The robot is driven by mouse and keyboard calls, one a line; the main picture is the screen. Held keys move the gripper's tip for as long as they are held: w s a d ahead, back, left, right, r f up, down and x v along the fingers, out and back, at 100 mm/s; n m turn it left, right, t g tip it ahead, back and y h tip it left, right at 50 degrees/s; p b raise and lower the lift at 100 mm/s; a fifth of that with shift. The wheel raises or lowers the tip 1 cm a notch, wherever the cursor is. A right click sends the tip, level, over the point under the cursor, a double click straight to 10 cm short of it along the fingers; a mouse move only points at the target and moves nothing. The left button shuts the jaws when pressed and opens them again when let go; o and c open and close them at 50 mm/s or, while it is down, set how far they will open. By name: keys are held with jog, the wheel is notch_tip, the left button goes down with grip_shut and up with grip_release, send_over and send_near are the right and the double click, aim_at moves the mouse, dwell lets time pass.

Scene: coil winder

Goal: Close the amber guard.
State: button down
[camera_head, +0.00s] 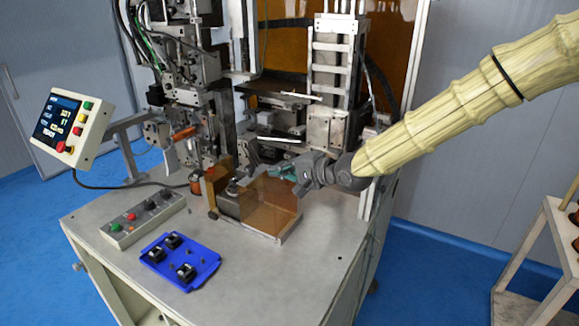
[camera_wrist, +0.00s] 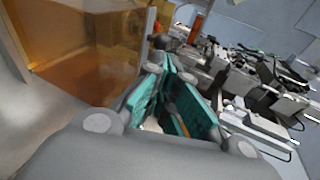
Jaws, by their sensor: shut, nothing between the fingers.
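The amber guard (camera_head: 274,203) is a see-through amber box-like cover low on the machine table, around a grey block (camera_head: 237,198) and a small fixture. In the wrist view, its amber panel (camera_wrist: 85,50) fills the upper left. My gripper (camera_head: 284,173), with teal finger pads, is shut and empty at the guard's upper back right edge. In the wrist view, the gripper fingers (camera_wrist: 168,70) lie to the right of the amber panel. I cannot tell whether they touch it. The guard's far side is partly hidden by my gripper.
A blue tray (camera_head: 205,276) with black parts and a grey button box (camera_head: 115,233) stand on the table's left front. A control screen (camera_head: 70,127) is at the left. Machine columns rise behind, with a large amber window (camera_head: 392,40). The table's right front is clear.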

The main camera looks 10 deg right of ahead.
aim_at(265, 180)
jog(key=p+x, duration=0.1)
jog(key=x, duration=0.2)
jog(key=shift+w+a+f, duration=0.1)
jog(key=shift+w+f, duration=0.1)
jog(key=shift+w, duration=0.1)
jog(key=shift+p+x, duration=0.55)
jog(key=shift+x, duration=0.45)
jog(key=shift+w+a+f, duration=0.2)
jog(key=shift+w+a, duration=0.2)
